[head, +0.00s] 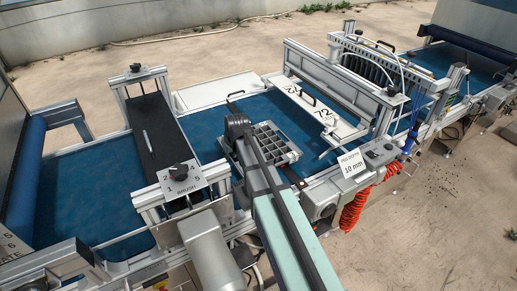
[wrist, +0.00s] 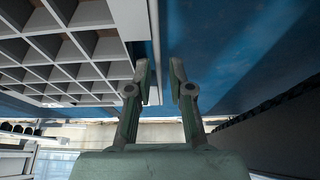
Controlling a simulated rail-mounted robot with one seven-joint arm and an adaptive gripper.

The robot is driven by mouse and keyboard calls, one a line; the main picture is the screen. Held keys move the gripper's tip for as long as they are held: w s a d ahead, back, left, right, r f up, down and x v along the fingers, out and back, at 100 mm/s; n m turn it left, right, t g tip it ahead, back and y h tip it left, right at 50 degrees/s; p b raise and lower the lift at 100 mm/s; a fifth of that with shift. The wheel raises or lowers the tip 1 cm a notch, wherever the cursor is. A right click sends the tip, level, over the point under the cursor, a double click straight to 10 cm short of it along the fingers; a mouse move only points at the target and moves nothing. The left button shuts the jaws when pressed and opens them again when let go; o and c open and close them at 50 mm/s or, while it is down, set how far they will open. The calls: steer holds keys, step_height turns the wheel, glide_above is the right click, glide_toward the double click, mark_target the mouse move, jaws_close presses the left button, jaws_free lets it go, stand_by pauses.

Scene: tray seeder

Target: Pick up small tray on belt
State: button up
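The small tray (head: 283,158) is a light grey grid of square cells lying on the blue belt (head: 208,132). In the head view my arm covers its left part. In the wrist view the tray (wrist: 127,20) fills the upper left, with its long side rim running down toward my fingers. My gripper (wrist: 159,75) is open, with a finger on each side of the line of that rim. Blue belt shows between the rim and the right finger. I cannot tell whether the left finger touches the tray. The fingertips are hard to make out in the head view.
A brush unit (head: 158,135) spans the belt to the left of the tray. A white plate marked 72 (head: 318,112) and a seeder frame (head: 335,80) stand to the right. A "10 mm" sign (head: 353,163) and a red coiled hose (head: 354,207) are at the near side.

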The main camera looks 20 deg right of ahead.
steer(key=p+x, duration=0.1)
steer(key=x, duration=0.2)
steer(key=shift+w+r, duration=0.1)
steer(key=shift+w, duration=0.1)
steer(key=shift+x, duration=0.8)
jaws_close()
